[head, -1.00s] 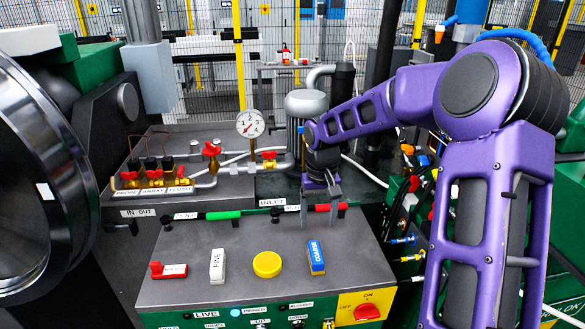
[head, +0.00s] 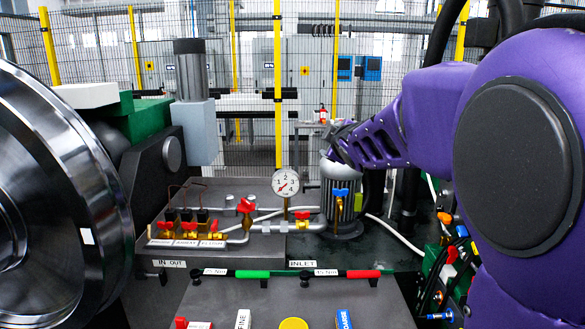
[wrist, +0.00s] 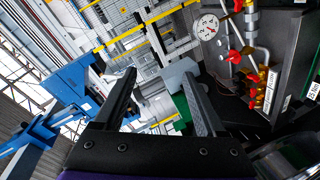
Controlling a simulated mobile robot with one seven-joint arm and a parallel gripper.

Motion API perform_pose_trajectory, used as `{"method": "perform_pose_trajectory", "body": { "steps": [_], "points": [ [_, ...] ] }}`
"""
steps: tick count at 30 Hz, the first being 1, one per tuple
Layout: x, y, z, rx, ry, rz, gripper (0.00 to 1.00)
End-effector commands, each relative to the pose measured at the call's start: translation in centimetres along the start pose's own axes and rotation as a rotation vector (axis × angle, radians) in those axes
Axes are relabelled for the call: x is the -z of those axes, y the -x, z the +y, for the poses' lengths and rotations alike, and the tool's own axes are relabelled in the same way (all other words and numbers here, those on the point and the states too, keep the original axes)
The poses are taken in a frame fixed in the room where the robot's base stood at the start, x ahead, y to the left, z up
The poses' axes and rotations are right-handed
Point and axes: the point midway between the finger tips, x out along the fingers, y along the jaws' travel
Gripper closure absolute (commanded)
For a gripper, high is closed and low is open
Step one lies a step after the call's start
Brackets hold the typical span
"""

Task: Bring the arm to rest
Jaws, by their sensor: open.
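My purple arm reaches in from the right of the head view, its forward end in front of the grey ribbed motor (head: 340,195). My gripper (wrist: 160,98) shows in the wrist view with its two dark fingers wide apart and nothing between them. In the head view I cannot make out the fingers. The wrist view is tilted and looks past the fingers towards fencing and machinery, with the pressure gauge (wrist: 207,27) at its upper right.
A large steel wheel (head: 60,190) fills the left of the head view. A manifold with red-handled valves (head: 245,206) stands mid-left. The grey control panel (head: 262,300), with a yellow knob (head: 293,323), is at the front. Wire fencing stands behind.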

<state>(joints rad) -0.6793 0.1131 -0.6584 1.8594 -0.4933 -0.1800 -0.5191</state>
Motion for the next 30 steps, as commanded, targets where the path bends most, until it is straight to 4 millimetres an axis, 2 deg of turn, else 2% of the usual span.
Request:
{"method": "perform_pose_trajectory", "body": {
  "steps": [1, 6, 9, 12, 18, 23, 26, 30],
  "points": [
    [1.6, 1.1, 2.0, -0.052, 0.037, 0.066, 0.27],
    [4.1, 4.9, 8.2, -0.241, 0.155, 0.240, 0.27],
    [4.5, 6.7, 10.8, -0.335, 0.204, 0.305, 0.27],
    [4.4, 7.9, 12.5, -0.406, 0.237, 0.345, 0.27],
    [3.6, 9.6, 14.6, -0.511, 0.275, 0.392, 0.27],
    [2.4, 10.5, 15.6, -0.572, 0.284, 0.409, 0.27],
    [0.6, 10.8, 15.9, -0.599, 0.261, 0.405, 0.27],
    [-2.9, 10.5, 15.1, -0.552, 0.153, 0.357, 0.27]
  ]
}}
